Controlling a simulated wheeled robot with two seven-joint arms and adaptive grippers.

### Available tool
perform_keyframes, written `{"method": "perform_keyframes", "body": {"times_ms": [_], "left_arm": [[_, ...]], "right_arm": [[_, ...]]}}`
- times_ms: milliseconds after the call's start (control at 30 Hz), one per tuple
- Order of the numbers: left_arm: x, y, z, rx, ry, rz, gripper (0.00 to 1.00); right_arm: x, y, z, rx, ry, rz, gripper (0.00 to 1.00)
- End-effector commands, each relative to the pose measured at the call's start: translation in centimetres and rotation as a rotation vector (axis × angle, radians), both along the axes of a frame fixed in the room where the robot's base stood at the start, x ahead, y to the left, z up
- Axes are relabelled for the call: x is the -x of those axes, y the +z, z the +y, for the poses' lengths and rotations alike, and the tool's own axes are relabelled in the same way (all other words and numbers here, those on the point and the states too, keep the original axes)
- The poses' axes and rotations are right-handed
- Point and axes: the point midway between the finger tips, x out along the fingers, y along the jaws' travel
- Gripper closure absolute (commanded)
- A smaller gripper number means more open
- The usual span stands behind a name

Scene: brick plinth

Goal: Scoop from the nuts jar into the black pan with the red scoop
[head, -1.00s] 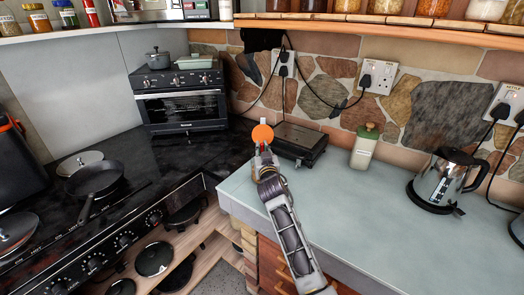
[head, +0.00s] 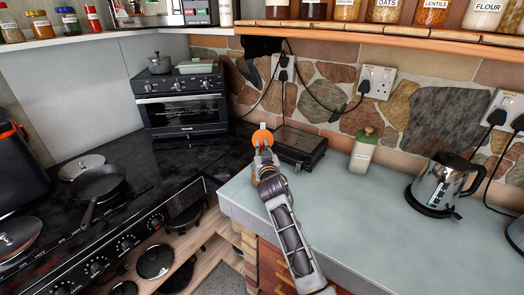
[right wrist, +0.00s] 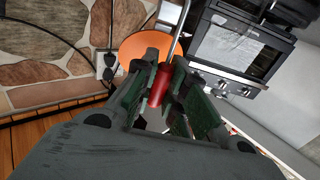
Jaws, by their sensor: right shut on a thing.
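My right gripper (head: 264,155) is above the counter's back left part and is shut on the red scoop. In the right wrist view, the fingers (right wrist: 167,92) close around its red handle (right wrist: 159,86), and a thin metal shaft (right wrist: 181,30) runs up from it. An orange disc (head: 262,136) shows at the gripper's tip; I cannot tell whether it belongs to the scoop. The black pan (head: 97,183) sits on the stove at the left, empty as far as I see. No label reading nuts is legible. My left gripper is not in view.
A shelf (head: 400,29) at the top holds several labelled jars, including oats, lentils and flour. A toaster oven (head: 185,113), a dark flat appliance (head: 300,143), a green-lidded bottle (head: 363,150) and a kettle (head: 437,184) stand around. The counter's middle (head: 370,215) is clear.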

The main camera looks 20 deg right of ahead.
Motion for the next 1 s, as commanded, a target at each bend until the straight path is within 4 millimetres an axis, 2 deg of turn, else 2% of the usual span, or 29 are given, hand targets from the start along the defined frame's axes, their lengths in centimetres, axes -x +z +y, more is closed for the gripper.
{"method": "perform_keyframes", "body": {"times_ms": [367, 1000], "left_arm": [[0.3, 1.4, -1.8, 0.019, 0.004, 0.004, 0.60], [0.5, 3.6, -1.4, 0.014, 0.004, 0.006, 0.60]], "right_arm": [[0.0, 1.8, 0.0, 0.000, 0.000, -0.001, 1.00], [0.0, 4.5, 0.0, 0.000, 0.000, -0.001, 1.00]]}}
